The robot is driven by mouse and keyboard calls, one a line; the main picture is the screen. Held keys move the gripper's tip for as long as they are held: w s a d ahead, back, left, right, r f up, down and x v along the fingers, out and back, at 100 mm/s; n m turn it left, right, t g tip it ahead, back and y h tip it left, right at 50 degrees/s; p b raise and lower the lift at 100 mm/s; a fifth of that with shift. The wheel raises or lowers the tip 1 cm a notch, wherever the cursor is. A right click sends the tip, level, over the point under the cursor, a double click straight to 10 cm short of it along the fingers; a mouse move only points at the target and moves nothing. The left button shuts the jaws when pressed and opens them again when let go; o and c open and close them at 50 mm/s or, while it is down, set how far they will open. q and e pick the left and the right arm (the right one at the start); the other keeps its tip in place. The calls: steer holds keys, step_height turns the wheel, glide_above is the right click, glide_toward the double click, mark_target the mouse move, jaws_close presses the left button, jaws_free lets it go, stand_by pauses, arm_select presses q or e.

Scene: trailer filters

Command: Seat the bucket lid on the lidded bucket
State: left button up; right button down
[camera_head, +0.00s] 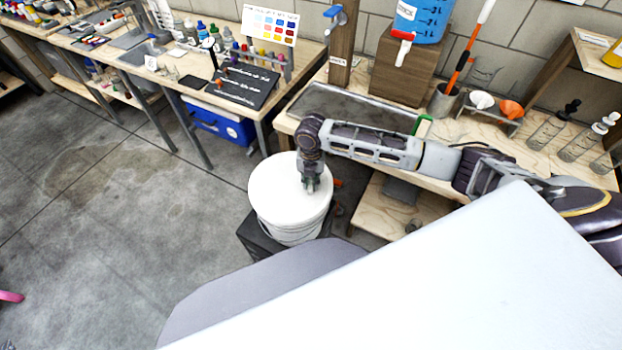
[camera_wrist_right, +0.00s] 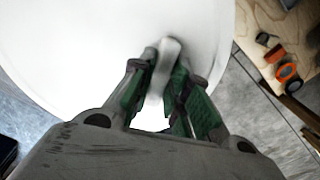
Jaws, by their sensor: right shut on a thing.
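The white bucket lid (camera_head: 272,187) lies over the top of the white lidded bucket (camera_head: 292,232) in the head view. I cannot tell whether the lid is pressed fully down on the rim. My right gripper (camera_head: 312,187) points down from above at the lid's right part. In the right wrist view the right gripper (camera_wrist_right: 168,90) has its green-padded fingers shut on a pale grip (camera_wrist_right: 167,60) on the lid, and the lid (camera_wrist_right: 90,45) fills the upper left. My left gripper is not in view.
The bucket stands on a dark box (camera_head: 256,238) on the concrete floor. A wooden bench (camera_head: 440,153) with a tray (camera_head: 350,105) stands behind and to the right. Orange and black items (camera_wrist_right: 287,72) lie on a wooden shelf.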

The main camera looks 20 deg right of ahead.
steer(key=shift+f, duration=0.15)
stand_by(0.8)
steer(key=shift+p, duration=0.55)
stand_by(0.6)
steer(key=shift+f, duration=0.55)
stand_by(0.4)
stand_by(0.7)
steer(key=shift+f+p, duration=0.3)
steer(key=shift+p, duration=0.1)
stand_by(0.6)
steer(key=shift+f+p, duration=0.1)
steer(key=shift+p, duration=0.25)
